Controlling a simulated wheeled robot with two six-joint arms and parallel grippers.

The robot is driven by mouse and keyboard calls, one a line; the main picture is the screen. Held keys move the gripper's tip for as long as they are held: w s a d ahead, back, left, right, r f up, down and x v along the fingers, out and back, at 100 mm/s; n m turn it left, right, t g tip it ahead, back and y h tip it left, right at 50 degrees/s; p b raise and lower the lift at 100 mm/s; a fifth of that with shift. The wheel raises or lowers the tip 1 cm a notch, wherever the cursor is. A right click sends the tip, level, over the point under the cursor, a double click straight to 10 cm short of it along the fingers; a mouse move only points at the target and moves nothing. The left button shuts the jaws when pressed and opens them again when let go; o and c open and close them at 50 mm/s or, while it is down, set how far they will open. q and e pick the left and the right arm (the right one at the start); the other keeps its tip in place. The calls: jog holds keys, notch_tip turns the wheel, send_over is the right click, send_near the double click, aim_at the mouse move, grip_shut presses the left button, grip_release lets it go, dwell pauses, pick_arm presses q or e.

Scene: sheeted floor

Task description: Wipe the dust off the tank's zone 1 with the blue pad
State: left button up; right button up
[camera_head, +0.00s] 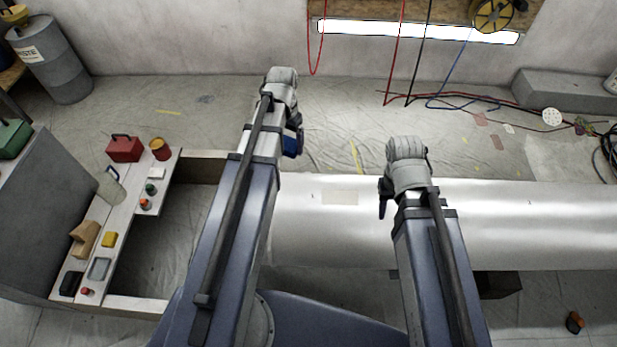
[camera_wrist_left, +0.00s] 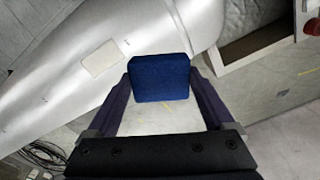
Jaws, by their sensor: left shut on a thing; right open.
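The tank (camera_head: 480,215) is a long silver cylinder lying across the middle and right of the head view. It also shows in the left wrist view (camera_wrist_left: 60,95). A pale beige patch, which looks like dust, lies on it (camera_head: 340,197), and shows in the left wrist view (camera_wrist_left: 103,59). My left gripper (camera_head: 293,142) is shut on the blue pad (camera_wrist_left: 160,78), beyond the tank's left end in the head view. The pad appears apart from the patch. My right gripper (camera_head: 384,198) is open and empty over the tank.
A grey drum (camera_head: 52,60) stands back left. Cables (camera_head: 470,100) lie on the sheeted floor back right.

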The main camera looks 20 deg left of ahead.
pick_arm(q)
jog(key=s+d+f+m+b, duration=0.1)
jog(key=d+f+m+b, duration=0.3)
jog(key=d+f+b, duration=0.6)
jog(key=shift+d+f+b, duration=0.3)
jog(key=shift+d+f, duration=0.1)
jog(key=shift+f, duration=0.3)
jog(key=shift+s+f, duration=0.1)
